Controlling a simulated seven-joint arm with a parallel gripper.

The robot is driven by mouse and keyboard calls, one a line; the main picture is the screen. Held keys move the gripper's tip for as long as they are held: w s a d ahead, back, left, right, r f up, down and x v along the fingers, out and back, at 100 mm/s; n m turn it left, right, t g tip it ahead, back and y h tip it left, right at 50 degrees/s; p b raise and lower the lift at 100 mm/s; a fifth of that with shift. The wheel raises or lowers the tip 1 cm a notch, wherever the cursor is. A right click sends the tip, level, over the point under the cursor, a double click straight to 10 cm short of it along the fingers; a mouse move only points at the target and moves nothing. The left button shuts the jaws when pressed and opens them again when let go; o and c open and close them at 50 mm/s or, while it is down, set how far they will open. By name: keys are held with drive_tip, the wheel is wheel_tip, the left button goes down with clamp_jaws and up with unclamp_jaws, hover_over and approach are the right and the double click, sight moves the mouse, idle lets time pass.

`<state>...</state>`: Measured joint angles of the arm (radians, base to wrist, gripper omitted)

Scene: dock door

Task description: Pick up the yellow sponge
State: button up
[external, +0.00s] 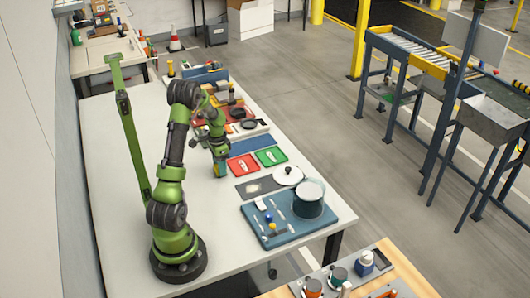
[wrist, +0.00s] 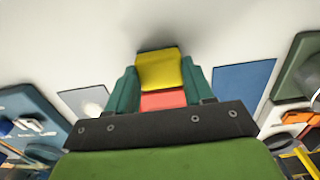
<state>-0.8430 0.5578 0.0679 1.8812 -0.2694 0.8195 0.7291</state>
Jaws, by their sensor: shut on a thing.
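The yellow sponge (wrist: 158,72) sits between the two teal fingers of my gripper (wrist: 160,84) in the wrist view, and the fingers press on its sides. A coral-red block-like surface (wrist: 162,101) shows just below it, between the fingers. In the external view my gripper (external: 220,170) points down over the white table (external: 115,165), left of the red tray (external: 243,165), with a small yellow patch at its tip. The sponge is close to the tabletop; I cannot tell whether it touches it.
A green tray (external: 271,157) lies right of the red one. A dark mat (external: 252,190), a white lid (external: 288,175) and a blue tray (external: 290,235) with a pot (external: 308,200) are nearer the camera. Tools and containers crowd the far right edge. The table's left side is clear.

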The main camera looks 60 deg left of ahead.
drive_tip(key=shift+r, duration=0.1)
drive_tip(key=shift+r, duration=0.6)
wheel_tip(320, 180, up, 2)
drive_tip(key=shift+r, duration=0.2)
drive_tip(key=s+d, duration=0.3)
drive_tip(key=d, duration=0.1)
drive_tip(key=s+d, duration=0.3)
drive_tip(key=d, duration=0.1)
drive_tip(key=s+d+r, duration=0.1)
drive_tip(key=s+d, duration=0.3)
drive_tip(key=shift+d+r, duration=0.1)
drive_tip(key=shift+d, duration=0.15)
drive_tip(key=o, duration=0.4)
drive_tip(key=c, duration=0.3)
